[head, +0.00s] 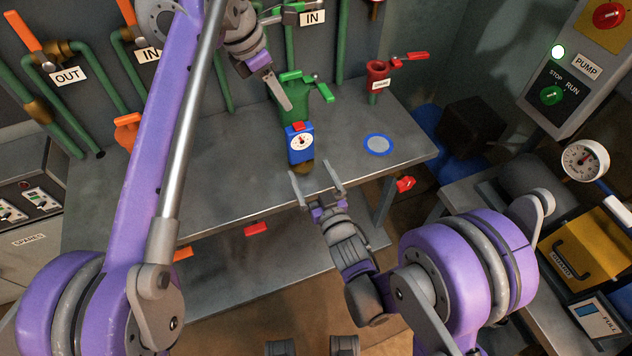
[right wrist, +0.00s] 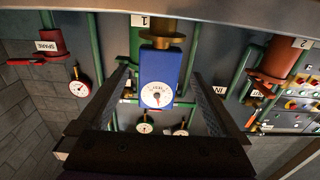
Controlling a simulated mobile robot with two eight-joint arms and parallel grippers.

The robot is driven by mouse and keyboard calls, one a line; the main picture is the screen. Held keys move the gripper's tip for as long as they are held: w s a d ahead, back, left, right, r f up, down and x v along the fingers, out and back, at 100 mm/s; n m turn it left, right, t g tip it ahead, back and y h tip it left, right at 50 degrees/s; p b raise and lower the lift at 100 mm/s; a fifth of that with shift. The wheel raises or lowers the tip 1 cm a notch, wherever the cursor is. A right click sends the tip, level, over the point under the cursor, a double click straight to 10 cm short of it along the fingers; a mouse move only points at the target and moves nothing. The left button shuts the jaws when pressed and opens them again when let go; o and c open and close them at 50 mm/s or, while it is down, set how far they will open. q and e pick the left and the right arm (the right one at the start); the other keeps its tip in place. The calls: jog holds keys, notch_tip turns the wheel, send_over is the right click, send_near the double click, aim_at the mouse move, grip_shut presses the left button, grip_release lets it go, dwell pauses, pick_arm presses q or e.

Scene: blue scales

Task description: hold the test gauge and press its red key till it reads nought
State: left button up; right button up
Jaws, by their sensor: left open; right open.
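The test gauge is a small blue box (head: 300,146) with a white round dial and a red key (head: 298,127) on its top. A brass fitting (head: 304,166) shows at its lower end. My right gripper (head: 318,179) is open in front of the gauge. In the right wrist view the gauge (right wrist: 158,72) lies between the two spread fingers, apparently untouched. The dial's red needle shows there, but its reading is too small to tell. My left gripper (head: 284,100) is open, pointing down above and behind the gauge, apart from the red key.
The grey bench (head: 220,165) has bare top to the left. A green pipe fitting (head: 288,100) stands just behind the gauge. A blue-rimmed disc (head: 378,144) lies to the right, with a red valve (head: 377,76) behind it. A pump panel (head: 570,75) is at far right.

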aim_at(303, 157)
jog(key=x, duration=0.7)
jog(key=shift+w, duration=0.3)
jog(key=c, duration=1.4)
pick_arm(q)
jog(key=shift+c, duration=0.4)
pick_arm(e)
jog(key=shift+c, duration=0.8)
pick_arm(q)
jog(key=shift+c, duration=1.4)
jog(key=shift+s+d+r+m, duration=0.1)
jog(key=shift+d+m, duration=0.15)
jog(key=shift+m, duration=0.35)
jog(key=shift+c, duration=1.1)
jog(key=shift+s+d+r+m+y, duration=0.15)
jog(key=shift+d+m+y, duration=0.15)
jog(key=shift+m, duration=0.6)
grip_shut()
jog(key=s+d+r+m+t+y, duration=0.1)
jog(key=d+r+m+y, duration=0.2)
jog(key=m, duration=1.3)
notch_tip(303, 157, up, 2)
jog(key=shift+d+r+y, duration=0.1)
jog(key=shift+d+y, duration=0.25)
jog(key=shift+y, duration=0.15)
